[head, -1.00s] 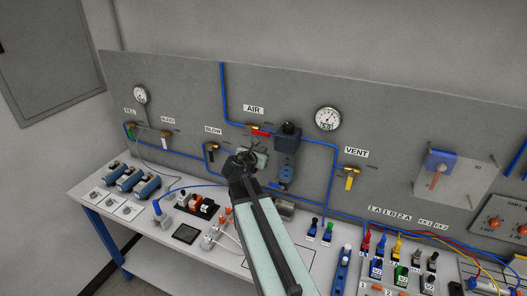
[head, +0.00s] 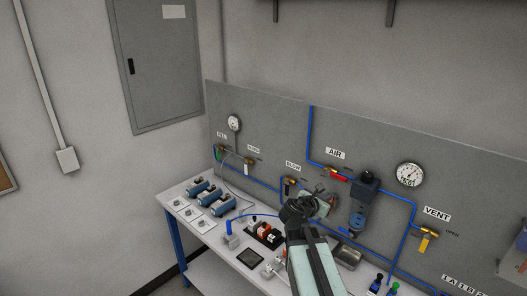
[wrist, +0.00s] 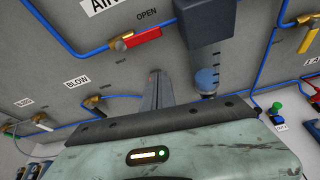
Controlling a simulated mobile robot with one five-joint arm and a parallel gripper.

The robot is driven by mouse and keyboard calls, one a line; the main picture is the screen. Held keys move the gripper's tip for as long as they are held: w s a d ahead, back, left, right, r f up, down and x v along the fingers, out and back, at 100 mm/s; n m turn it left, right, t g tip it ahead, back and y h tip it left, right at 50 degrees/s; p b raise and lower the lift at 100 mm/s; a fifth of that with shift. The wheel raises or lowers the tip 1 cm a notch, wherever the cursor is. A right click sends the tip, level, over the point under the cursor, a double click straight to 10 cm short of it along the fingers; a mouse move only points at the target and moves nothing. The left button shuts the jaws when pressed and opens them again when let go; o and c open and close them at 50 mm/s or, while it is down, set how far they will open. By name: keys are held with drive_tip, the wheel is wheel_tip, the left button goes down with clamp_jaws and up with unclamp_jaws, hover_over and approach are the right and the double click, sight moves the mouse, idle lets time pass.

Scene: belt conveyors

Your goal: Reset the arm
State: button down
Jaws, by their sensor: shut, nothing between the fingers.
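My arm reaches up from the bottom of the head view, and my gripper (head: 322,190) is held over the bench in front of the grey panel, below the AIR label. The arm partly hides the gripper there. In the wrist view the gripper fingers (wrist: 157,92) are together with nothing between them. They point at the panel, left of the dark regulator with a blue bowl (wrist: 207,80). I cannot tell the exact gap to the panel.
The panel carries a red-handled AIR valve (head: 337,174), a yellow VENT valve (head: 427,240), blue tubing and a round gauge (head: 409,174). The bench (head: 190,217) holds blue cylinders (head: 208,194) and a black-and-red block (head: 264,234). A grey cabinet (head: 163,70) hangs at left.

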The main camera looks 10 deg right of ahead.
drive_tip(key=s+a+f+m+g+y+b, duration=0.25)
drive_tip(key=a+f+m+b, duration=0.35)
drive_tip(key=f, duration=0.5)
drive_tip(key=s+a+f+m+g+y+b, duration=0.2)
drive_tip(key=s+a+f+m+y+b, duration=0.4)
drive_tip(key=f, duration=0.6)
drive_tip(key=s+a+f+m+g+y+p, duration=0.1)
drive_tip(key=s+a+m+g, duration=0.1)
drive_tip(key=a+m, duration=0.4)
drive_tip(key=s+a+f+m+g+y, duration=0.2)
drive_tip(key=s+a+m, duration=0.3)
drive_tip(key=m, duration=0.1)
drive_tip(key=shift+a+f+p, duration=0.2)
drive_tip(key=shift+a+p, duration=0.15)
